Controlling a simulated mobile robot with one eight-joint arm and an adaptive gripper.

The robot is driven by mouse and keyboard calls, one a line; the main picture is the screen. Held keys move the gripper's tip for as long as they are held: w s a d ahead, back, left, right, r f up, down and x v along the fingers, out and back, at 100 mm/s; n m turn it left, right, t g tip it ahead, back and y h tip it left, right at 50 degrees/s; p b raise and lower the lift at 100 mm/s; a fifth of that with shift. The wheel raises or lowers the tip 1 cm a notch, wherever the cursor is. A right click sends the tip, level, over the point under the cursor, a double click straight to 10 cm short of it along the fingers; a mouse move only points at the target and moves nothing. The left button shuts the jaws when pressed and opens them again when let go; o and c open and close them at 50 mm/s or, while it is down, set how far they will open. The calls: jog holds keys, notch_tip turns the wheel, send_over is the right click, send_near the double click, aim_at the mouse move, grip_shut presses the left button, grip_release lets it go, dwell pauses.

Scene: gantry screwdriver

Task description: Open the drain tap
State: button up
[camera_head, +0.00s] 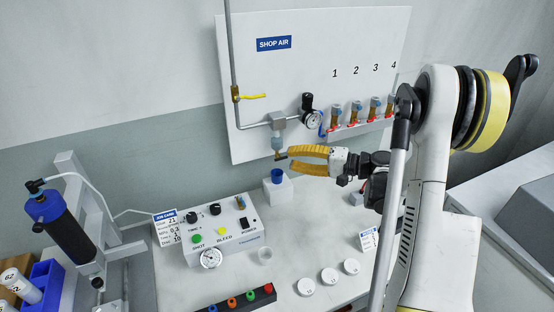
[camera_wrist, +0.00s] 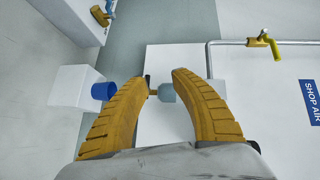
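The drain tap (camera_head: 281,156) is a small dark and brass fitting under the hanging bowl (camera_head: 277,143) of the grey air unit (camera_head: 278,122) on the white wall panel. My gripper (camera_head: 291,157) reaches in from the right with its ribbed yellow fingers apart, close to the tap. In the wrist view the gripper (camera_wrist: 160,82) is open. The brass drain tap (camera_wrist: 153,92) and the pale bowl (camera_wrist: 167,92) show between the fingers. A black end of the tap shows beside the left fingertip. I cannot tell whether the finger touches it.
A blue cup (camera_head: 277,176) stands on a white block (camera_head: 278,193) below the tap. A yellow-handled valve (camera_head: 250,97), a gauge (camera_head: 312,121) and several numbered outlets (camera_head: 356,112) line the panel. A control box (camera_head: 225,235) stands on the bench at the front left.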

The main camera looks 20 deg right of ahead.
aim_at(281, 158)
jog(key=s+d+f+t+y+b, duration=0.1)
jog(key=s+d+f+t+y, duration=0.15)
jog(key=d+f, duration=0.3)
jog(key=b+x, duration=0.3)
jog(key=x, duration=0.7)
jog(key=shift+w+d+r+h, duration=0.2)
jog(key=shift+h, duration=0.15)
grip_shut()
